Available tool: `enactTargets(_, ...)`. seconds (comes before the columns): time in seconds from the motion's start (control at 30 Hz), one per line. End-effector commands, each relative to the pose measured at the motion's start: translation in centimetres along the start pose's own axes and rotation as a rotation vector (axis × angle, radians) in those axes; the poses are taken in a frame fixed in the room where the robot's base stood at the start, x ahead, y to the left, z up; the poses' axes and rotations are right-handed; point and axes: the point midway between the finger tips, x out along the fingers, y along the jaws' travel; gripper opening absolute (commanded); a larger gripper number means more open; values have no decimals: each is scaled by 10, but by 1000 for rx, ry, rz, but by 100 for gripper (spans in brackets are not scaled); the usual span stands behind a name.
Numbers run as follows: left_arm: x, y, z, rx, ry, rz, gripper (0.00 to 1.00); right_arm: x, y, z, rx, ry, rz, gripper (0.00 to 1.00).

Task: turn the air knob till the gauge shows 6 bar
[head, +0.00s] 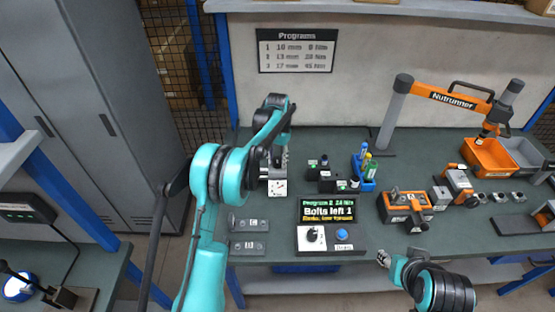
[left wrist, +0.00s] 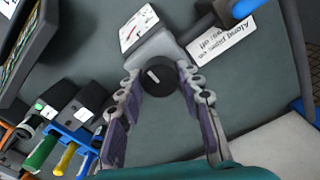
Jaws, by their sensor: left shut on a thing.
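The air knob (left wrist: 158,78) is a dark round knob with a pale mark, between the fingers of my left gripper (left wrist: 163,92) in the left wrist view. The gripper is shut on it. The gauge (left wrist: 138,28) has a white square face with a red mark, just beyond the knob; it also shows in the head view (head: 279,187). Its reading is too small to tell. In the head view my left gripper (head: 276,160) is over the back of the bench and hides the knob. My right gripper (head: 384,258) is near the bench's front edge; its jaws are too small to judge.
A blue valve handle (left wrist: 248,7) and its label (left wrist: 222,47) are close beside the gauge. A program display (head: 328,208) stands in front. A blue holder (head: 363,174) with bottles, an orange fixture (head: 405,208) and a nutrunner arm (head: 445,97) are to the right.

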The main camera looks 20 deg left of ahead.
Motion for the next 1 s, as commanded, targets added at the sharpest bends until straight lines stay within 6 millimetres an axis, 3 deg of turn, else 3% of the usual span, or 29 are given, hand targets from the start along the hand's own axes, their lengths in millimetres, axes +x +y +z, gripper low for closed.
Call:
enactTargets(0.03,0,0,0,0,-1,0,43,0,0,0,0,0,0,40)
enactTargets(0.1,0,0,0,0,-1,0,56,0,0,0,0,0,0,40)
enactTargets(0.47,-5,0,0,-1,0,0,56,0,0,0,0,0,0,40)
enactTargets(1.0,-104,0,0,0,-1,0,56,0,0,0,0,0,0,40)
